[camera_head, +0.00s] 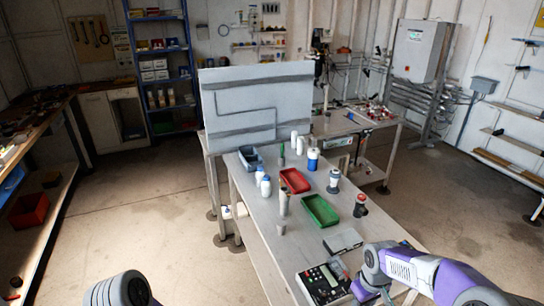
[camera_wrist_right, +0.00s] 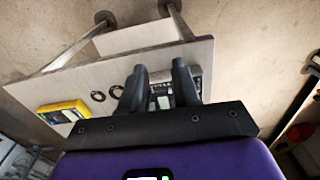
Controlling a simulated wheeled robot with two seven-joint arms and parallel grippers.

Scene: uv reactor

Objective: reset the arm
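My right arm (camera_head: 430,272), purple and grey, reaches in from the lower right of the head view over the near end of the workbench (camera_head: 262,207). In the right wrist view my right gripper (camera_wrist_right: 158,68) shows two dark fingers with a gap between them. Nothing is seen held in the gap. The fingers are over the bench top and partly cover a device behind them. A grey rounded part of my left arm (camera_head: 118,290) shows at the lower left of the head view. My left gripper is out of view.
Green (camera_head: 320,211) and red (camera_head: 295,181) trays and several bottles stand farther along. A yellow device (camera_wrist_right: 62,112) lies on the bench. The floor at left is clear.

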